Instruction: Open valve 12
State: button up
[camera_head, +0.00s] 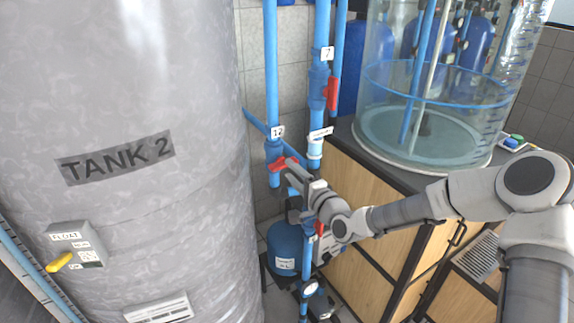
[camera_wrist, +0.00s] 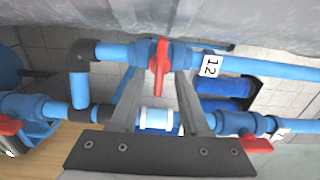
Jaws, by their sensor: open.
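Valve 12 has a red handle (camera_head: 279,164) on a vertical blue pipe, under a white "12" tag (camera_head: 277,132). The handle lies crosswise to its pipe. In the wrist view the red handle (camera_wrist: 160,66) also stands across the blue pipe, left of the "12" tag (camera_wrist: 210,66). My gripper (camera_head: 291,170) is at the valve, its fingers pointing toward the handle. In the wrist view the gripper (camera_wrist: 157,78) is open, with one finger on each side of the handle. Gaps show on both sides; I cannot tell how deep the handle sits between the fingertips.
A large grey tank marked "TANK 2" (camera_head: 115,158) stands close on the left. Another red valve handle (camera_head: 332,93), by tag 7, is above right. A wooden cabinet (camera_head: 367,205) with a clear water vessel (camera_head: 437,135) stands right. Blue pipes crowd around my gripper.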

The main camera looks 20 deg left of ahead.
aim_at(283, 164)
jog(key=shift+x, duration=1.45)
grip_shut()
